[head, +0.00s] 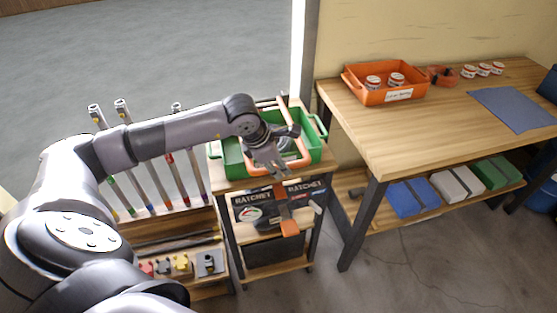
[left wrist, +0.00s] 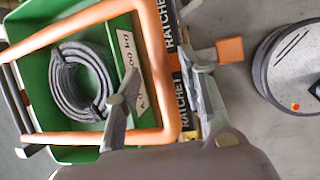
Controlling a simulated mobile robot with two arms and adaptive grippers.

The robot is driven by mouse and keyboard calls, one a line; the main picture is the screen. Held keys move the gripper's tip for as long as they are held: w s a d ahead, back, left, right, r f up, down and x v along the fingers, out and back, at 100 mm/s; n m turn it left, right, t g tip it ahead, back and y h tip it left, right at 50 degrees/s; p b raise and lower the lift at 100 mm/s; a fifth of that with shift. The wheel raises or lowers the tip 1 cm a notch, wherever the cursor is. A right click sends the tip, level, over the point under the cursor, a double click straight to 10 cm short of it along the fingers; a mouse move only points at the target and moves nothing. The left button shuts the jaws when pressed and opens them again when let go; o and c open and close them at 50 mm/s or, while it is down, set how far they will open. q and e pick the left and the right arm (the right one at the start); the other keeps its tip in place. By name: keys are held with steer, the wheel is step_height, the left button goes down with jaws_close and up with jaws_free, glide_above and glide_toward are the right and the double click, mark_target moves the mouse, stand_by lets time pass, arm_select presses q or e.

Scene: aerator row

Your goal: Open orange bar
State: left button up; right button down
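The orange bar is a bent tube frame over a green bin (head: 232,160) on a small cart. In the left wrist view the orange bar (left wrist: 152,45) runs down to a rounded corner and back across the green bin (left wrist: 105,75). My left gripper (head: 268,160) is above the bin's front edge, partly hiding the bar (head: 304,150). In the left wrist view my left gripper (left wrist: 160,85) is open, one finger over the bin's inside and one outside the frame, the bar's side between them. Contact cannot be told. My right gripper is not in view.
A coiled dark hose (left wrist: 78,82) lies in the bin. An orange-ended piece (head: 289,228) sticks out at the cart's front. A wooden table (head: 430,120) with an orange tray (head: 365,95) stands to the right. Tubes in a rack (head: 185,180) stand to the left.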

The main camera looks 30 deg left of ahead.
arm_select(q)
steer(key=shift+f, duration=0.25)
steer(key=shift+c, duration=0.4)
steer(key=shift+w, duration=0.1)
jaws_close()
stand_by(0.4)
